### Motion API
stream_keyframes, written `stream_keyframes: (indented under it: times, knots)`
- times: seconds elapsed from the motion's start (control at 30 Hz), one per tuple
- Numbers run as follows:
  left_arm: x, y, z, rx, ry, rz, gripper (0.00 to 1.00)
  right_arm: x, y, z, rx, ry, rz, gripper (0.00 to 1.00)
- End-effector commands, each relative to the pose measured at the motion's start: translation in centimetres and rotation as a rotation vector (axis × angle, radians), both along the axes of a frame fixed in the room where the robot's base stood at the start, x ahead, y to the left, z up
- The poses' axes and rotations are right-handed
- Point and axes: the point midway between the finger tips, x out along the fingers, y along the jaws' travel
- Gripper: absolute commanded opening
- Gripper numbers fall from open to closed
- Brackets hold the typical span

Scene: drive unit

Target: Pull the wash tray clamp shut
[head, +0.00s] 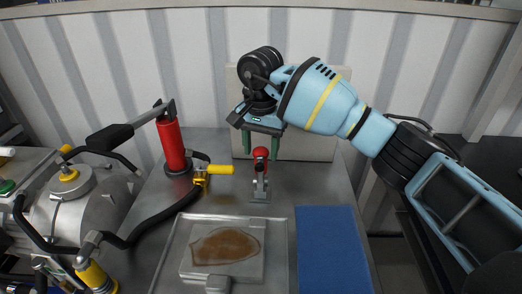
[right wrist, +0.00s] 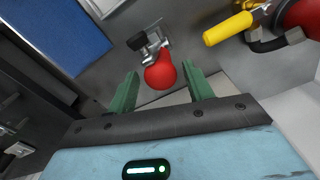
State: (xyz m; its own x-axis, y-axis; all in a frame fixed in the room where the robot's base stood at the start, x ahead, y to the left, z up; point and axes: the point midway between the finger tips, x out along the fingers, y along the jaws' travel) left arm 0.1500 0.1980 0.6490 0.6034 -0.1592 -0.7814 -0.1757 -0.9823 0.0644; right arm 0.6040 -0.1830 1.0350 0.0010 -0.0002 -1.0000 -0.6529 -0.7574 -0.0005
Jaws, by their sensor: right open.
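The wash tray clamp (head: 260,188) is a small grey metal toggle clamp with a red-tipped handle (head: 261,154), standing upright on the grey bench behind the wash tray (head: 168,258). In the right wrist view the red handle end (right wrist: 160,75) shows between the green fingers, with the clamp's metal base (right wrist: 152,42) beyond it. My right gripper (head: 261,148) points down over the clamp, its two fingers apart on either side of the handle. It also shows open in the right wrist view (right wrist: 164,78). I cannot tell whether a finger touches the handle. My left gripper is out of view.
A red cylinder with a black lever (head: 171,143) and a yellow-handled valve (head: 219,169) stand left of the clamp. A black hose (head: 150,226) runs along the bench. A blue mat (head: 331,250) lies right of the tray. A pale panel (head: 310,140) stands behind.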

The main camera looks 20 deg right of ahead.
Motion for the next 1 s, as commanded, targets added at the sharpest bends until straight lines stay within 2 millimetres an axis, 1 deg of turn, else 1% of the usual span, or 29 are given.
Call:
stream_keyframes:
  times: [0.1,0.2,0.43,0.47,0.83,0.87,1.0]
  knots:
    - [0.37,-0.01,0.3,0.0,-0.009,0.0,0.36,-0.04,0.0,-0.92,0.001,0.001,0.001,0.51]
    - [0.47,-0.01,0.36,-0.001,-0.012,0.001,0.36,-0.03,-0.01,-1.3,0.0,0.0,0.001,0.51]
    - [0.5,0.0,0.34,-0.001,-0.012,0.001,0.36,-0.02,-0.01,-1.38,0.0,0.0,0.001,0.51]
    - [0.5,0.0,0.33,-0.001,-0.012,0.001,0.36,-0.02,-0.01,-1.38,0.0,0.0,0.001,0.5]
    - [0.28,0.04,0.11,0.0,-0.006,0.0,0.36,-0.03,-0.02,-1.35,0.0,0.0,0.0,0.02]
    - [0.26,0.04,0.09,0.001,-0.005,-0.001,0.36,-0.03,-0.02,-1.35,0.0,0.0,0.0,0.0]
    - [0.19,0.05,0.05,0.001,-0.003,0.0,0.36,0.0,-0.02,-1.36,0.0,0.001,0.0,0.0]
